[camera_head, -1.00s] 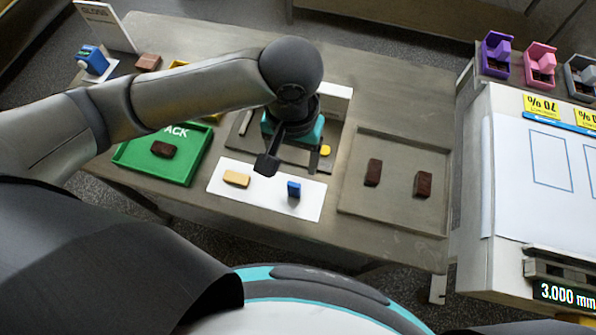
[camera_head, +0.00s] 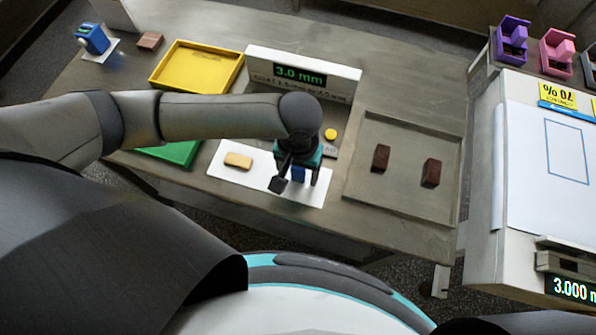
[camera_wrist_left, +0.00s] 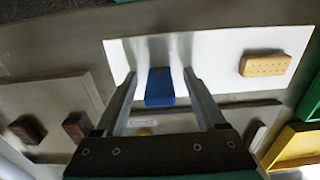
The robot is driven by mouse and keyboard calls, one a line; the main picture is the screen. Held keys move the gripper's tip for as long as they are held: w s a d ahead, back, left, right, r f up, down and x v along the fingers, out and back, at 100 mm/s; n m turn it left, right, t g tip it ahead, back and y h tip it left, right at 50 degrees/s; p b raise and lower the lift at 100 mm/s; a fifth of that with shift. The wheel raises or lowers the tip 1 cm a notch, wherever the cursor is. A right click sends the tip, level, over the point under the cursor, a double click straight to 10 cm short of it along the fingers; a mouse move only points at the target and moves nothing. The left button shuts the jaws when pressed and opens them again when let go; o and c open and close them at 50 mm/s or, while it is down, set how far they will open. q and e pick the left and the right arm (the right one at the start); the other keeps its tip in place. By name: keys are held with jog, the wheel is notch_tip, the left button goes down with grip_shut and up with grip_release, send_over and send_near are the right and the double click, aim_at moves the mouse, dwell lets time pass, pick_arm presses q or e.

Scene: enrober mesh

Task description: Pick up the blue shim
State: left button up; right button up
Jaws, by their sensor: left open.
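The blue shim (camera_wrist_left: 159,87) is on the white mat (camera_wrist_left: 210,57) and shows between the two fingers of my open left gripper (camera_wrist_left: 157,85) in the left wrist view. The fingers stand on either side of it with gaps; I cannot tell the exact height. In the head view my left gripper (camera_head: 297,176) is over the right part of the mat. A little of the blue shim (camera_head: 298,173) shows there; the rest is hidden by the gripper. My right gripper is not in view.
A tan biscuit (camera_head: 238,160) lies on the mat to the left. A grey tray (camera_head: 410,207) with two brown blocks is at the right. A yellow tray (camera_head: 172,88), a green tray (camera_head: 183,152) and a display reading 3.0 mm (camera_head: 300,74) are nearby.

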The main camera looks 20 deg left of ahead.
pick_arm(q)
jog(key=shift+f, duration=0.2)
grip_shut()
dwell(0.5)
